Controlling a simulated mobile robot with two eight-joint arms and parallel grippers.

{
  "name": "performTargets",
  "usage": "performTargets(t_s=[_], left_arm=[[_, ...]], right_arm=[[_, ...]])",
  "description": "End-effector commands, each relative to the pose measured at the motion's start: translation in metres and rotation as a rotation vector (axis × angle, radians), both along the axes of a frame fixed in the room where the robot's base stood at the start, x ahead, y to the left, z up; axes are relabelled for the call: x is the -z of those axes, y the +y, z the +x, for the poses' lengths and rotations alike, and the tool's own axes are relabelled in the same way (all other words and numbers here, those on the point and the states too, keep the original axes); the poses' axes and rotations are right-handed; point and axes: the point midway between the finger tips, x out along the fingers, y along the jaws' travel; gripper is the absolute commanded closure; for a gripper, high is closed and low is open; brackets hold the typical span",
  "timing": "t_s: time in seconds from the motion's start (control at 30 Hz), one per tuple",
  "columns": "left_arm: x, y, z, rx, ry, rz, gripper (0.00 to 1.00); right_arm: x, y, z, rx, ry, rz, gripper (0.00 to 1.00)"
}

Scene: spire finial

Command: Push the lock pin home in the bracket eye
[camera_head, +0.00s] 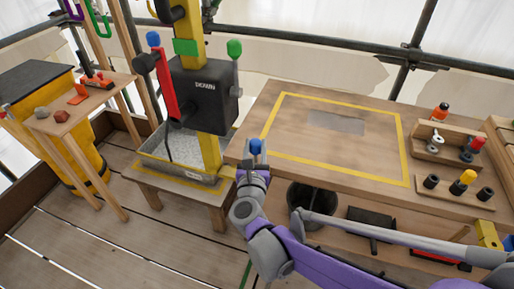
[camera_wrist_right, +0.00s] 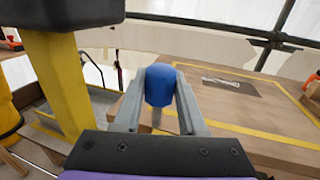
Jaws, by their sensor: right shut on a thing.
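My right gripper (camera_head: 256,158) is shut on a blue-knobbed pin (camera_head: 256,146), which appears to be the lock pin. In the right wrist view the two grey fingers of my right gripper (camera_wrist_right: 159,92) clasp the blue knob (camera_wrist_right: 159,83), with a short grey shank below it. The pin looks upright, close to the left edge of the workbench. A yellow post (camera_head: 208,152) stands to its left in the grey tray. A small yellow part (camera_head: 228,172) shows beside the gripper. The bracket eye cannot be made out, so the pin's seating cannot be told. My left gripper is not in view.
A black box (camera_head: 202,95) with red and green handles is on the yellow post. The workbench (camera_head: 240,150) has a yellow outline and a grey plate (camera_head: 337,123). Wooden holders (camera_head: 455,192) stand at right. A black bucket (camera_head: 312,202) is below the bench.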

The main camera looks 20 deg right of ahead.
Motion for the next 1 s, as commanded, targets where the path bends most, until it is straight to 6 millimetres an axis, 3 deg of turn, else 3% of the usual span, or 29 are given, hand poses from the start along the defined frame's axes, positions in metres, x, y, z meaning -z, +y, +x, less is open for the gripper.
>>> performTargets(t_s=[0.37, 1.0], left_arm=[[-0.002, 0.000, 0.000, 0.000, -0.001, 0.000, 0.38], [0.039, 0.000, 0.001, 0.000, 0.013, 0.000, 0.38]], right_arm=[[0.000, 0.000, 0.000, 0.000, 0.000, 0.000, 1.00], [0.053, 0.000, 0.000, 0.000, 0.001, 0.000, 1.00]])
